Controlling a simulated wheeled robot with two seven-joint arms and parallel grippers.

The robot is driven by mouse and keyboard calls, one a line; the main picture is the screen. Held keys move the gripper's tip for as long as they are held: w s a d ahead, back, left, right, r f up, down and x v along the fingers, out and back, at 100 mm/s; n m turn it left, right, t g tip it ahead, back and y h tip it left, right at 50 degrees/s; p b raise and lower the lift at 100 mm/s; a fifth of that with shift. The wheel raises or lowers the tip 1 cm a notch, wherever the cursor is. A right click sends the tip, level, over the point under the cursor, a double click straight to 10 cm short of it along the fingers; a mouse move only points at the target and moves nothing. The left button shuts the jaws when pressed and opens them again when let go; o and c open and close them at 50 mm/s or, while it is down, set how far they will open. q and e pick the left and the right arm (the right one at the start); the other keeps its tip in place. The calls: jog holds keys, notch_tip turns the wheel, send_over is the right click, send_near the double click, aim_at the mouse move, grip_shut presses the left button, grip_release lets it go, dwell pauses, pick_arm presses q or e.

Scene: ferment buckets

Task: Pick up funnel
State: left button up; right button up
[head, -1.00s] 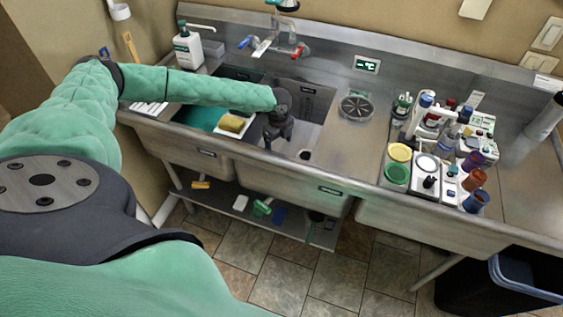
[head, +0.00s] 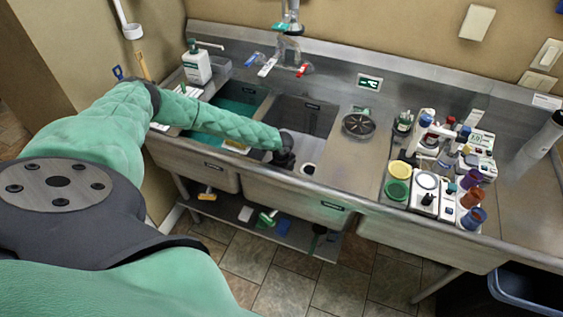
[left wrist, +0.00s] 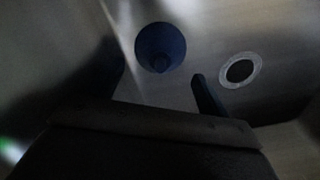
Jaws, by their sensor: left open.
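A dark blue funnel (left wrist: 160,47) lies in the metal sink basin in the left wrist view, its round wide mouth turned toward the camera. In the head view I cannot make it out; my arm and gripper cover that part of the basin. My left gripper (head: 284,160) reaches down into the middle basin (head: 306,115). It is open and empty, with one dark finger showing in the left wrist view, below and to the right of the funnel and apart from it. My right gripper is not in view.
A round drain (left wrist: 240,70) lies to the right of the funnel. The basin walls stand close around my left gripper. A teal-filled basin (head: 238,100) is to the left.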

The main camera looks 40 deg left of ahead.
pick_arm(q)
jog(key=shift+f+p, duration=1.15)
jog(key=shift+f, duration=1.6)
jog(key=c, duration=0.9)
jog(key=shift+c, duration=0.4)
